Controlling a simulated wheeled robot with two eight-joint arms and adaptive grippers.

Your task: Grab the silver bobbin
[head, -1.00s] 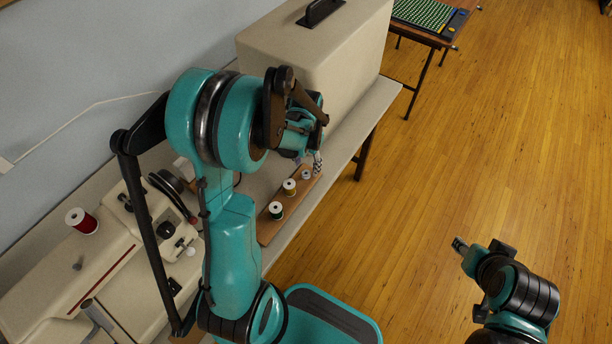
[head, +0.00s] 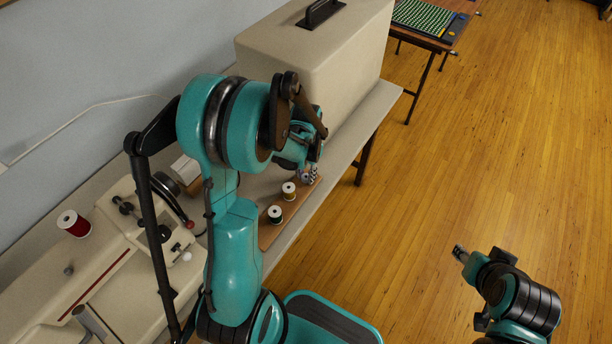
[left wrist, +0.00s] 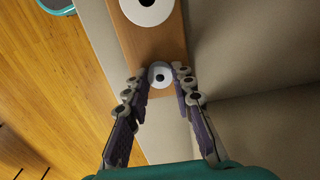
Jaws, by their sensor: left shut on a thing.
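The silver bobbin (left wrist: 160,75) shows in the left wrist view as a small pale disc with a dark centre, between my left fingertips. My left gripper (left wrist: 160,77) is shut on it, low over the brown wooden board (left wrist: 163,43). In the head view my left gripper (head: 309,176) is at the far end of the board, and its fingers mostly cover the bobbin. My right gripper (head: 460,252) is over the floor, too small to judge.
A large beige case (head: 320,60) stands right behind my left gripper. A beige sewing machine (head: 110,240) with a red spool (head: 74,223) is on the left of the table. Another table (head: 430,25) stands at the back.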

